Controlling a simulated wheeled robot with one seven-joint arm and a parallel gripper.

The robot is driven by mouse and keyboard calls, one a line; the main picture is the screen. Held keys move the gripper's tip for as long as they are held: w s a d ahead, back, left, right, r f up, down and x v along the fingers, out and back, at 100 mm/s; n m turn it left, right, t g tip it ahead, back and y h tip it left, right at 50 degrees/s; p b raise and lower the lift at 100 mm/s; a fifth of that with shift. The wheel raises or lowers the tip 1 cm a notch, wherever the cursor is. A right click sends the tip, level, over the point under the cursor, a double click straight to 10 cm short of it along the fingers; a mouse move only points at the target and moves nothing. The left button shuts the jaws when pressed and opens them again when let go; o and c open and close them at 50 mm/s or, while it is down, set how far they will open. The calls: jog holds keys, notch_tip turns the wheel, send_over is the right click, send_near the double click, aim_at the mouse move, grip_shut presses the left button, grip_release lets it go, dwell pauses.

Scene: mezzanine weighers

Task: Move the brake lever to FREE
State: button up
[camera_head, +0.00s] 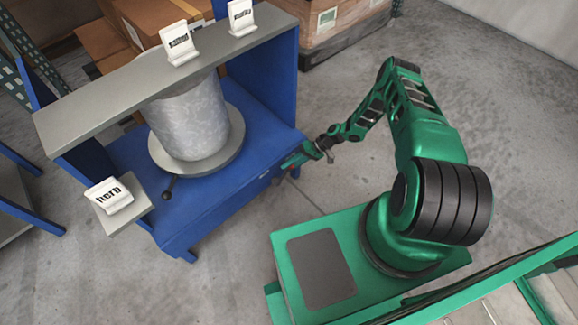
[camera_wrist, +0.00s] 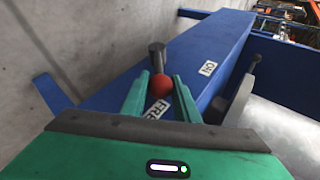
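The brake lever shows in the wrist view as a dark grey bar with a red ball knob (camera_wrist: 161,85) at its near end. My gripper (camera_wrist: 161,76) has its two green fingers on either side of the knob, near the tips. Little or no gap shows, and I cannot tell whether the fingers press on it. A white FREE label (camera_wrist: 157,110) lies just below the knob, partly hidden by the fingers. A second white label (camera_wrist: 208,68), hard to read, lies to the right. In the head view my gripper (camera_head: 288,165) is at the blue stand's right end.
The blue stand (camera_head: 215,200) carries a round grey plate (camera_head: 236,140) with a grey cylinder (camera_head: 190,120). A separate dark-knobbed lever (camera_head: 168,188) is at its front left. White signs stand on the grey shelf (camera_head: 75,112). Boxes are behind. The floor (camera_head: 330,195) is clear.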

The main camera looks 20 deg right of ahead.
jog(key=o, duration=0.4)
jog(key=shift+s+d+f, duration=0.1)
jog(key=shift+d+f, duration=0.05)
jog(key=shift+d, duration=0.1)
jog(key=v, duration=1)
jog(key=shift+d+r, duration=0.25)
